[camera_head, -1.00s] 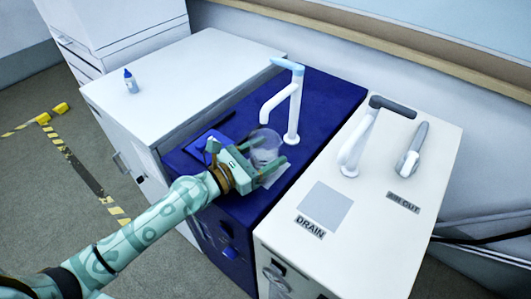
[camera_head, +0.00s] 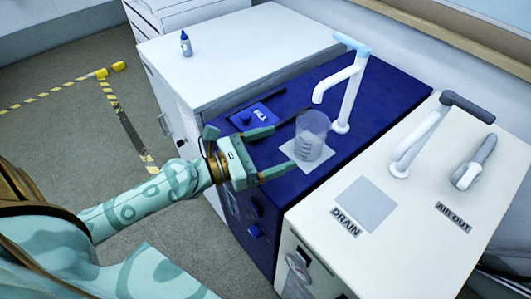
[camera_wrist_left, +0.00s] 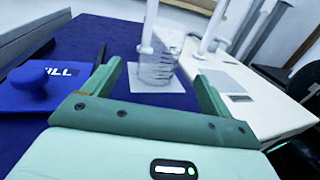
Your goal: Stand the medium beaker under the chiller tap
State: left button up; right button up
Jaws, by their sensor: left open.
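The clear beaker (camera_head: 311,138) stands upright on a pale square pad (camera_head: 308,166) on top of the dark blue cabinet. The tap with the light blue top (camera_head: 346,92) rises behind it, and its white spout ends just above the beaker's rim in the head view. My left gripper (camera_head: 283,149) is open and empty, to the left of the beaker, fingers pointing at it and apart from it. In the left wrist view the beaker (camera_wrist_left: 158,64) stands beyond the fingertips, on the pad (camera_wrist_left: 150,86). My right gripper is not in view.
A blue FILL panel with a knob (camera_head: 246,118) sits left of the beaker. The white cabinet on the right has a grey-topped tap (camera_head: 420,130), a DRAIN square (camera_head: 367,203) and an AIR OUT handle (camera_head: 470,165). A small bottle (camera_head: 186,44) stands on the left white cabinet.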

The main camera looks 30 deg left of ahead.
pick_arm(q)
jog(key=shift+v, duration=1.2)
